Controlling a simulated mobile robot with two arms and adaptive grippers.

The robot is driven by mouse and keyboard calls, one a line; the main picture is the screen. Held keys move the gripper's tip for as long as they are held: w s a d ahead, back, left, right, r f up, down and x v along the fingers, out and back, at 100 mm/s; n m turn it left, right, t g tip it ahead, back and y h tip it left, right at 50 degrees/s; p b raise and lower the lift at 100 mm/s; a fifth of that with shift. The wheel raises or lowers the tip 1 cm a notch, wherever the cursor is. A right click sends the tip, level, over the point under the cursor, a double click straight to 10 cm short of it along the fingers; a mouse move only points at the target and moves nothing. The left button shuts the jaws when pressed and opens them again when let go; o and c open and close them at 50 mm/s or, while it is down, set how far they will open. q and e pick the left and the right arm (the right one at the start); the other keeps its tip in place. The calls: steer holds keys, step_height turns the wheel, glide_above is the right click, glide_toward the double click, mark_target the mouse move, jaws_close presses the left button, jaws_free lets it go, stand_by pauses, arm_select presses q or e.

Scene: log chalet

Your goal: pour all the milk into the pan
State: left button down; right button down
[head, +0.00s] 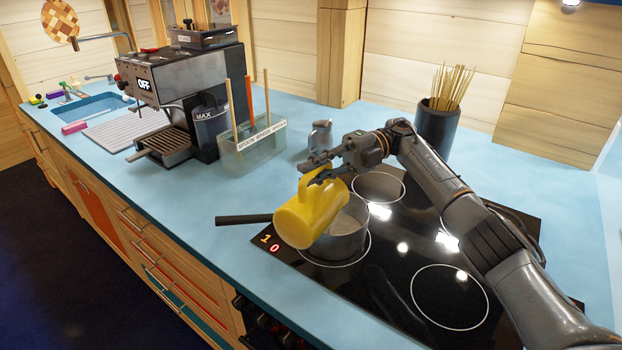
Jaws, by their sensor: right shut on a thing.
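A yellow jug (309,214) is held by my right gripper (323,170), which is shut on it from above and behind. The jug is tilted over the left part of a grey metal pan (345,243). The pan stands on a ring of the black cooktop (400,262), with its dark handle (244,219) pointing left over the blue counter. The jug hides part of the pan's opening. My left gripper is not in view.
A small metal pitcher (320,136) stands behind the jug. A glass holder with sticks (252,148) and a coffee machine (185,90) stand to the left. A dark pot of skewers (437,127) stands at the back. The counter's front left is clear.

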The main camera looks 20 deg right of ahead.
steer(key=shift+w+d+r, duration=0.2)
steer(key=shift+r, duration=0.05)
steer(key=shift+y, duration=0.3)
step_height(320, 180, up, 3)
steer(key=shift+r+n+h+p, duration=0.15)
steer(key=shift+n+h+p, duration=0.3)
steer(key=shift+h, duration=0.55)
steer(key=shift+s+r+t+h+p, duration=0.1)
steer(key=shift+r+t+h+p, duration=0.2)
steer(key=shift+r+t+h, duration=0.15)
steer(key=shift+f, duration=0.1)
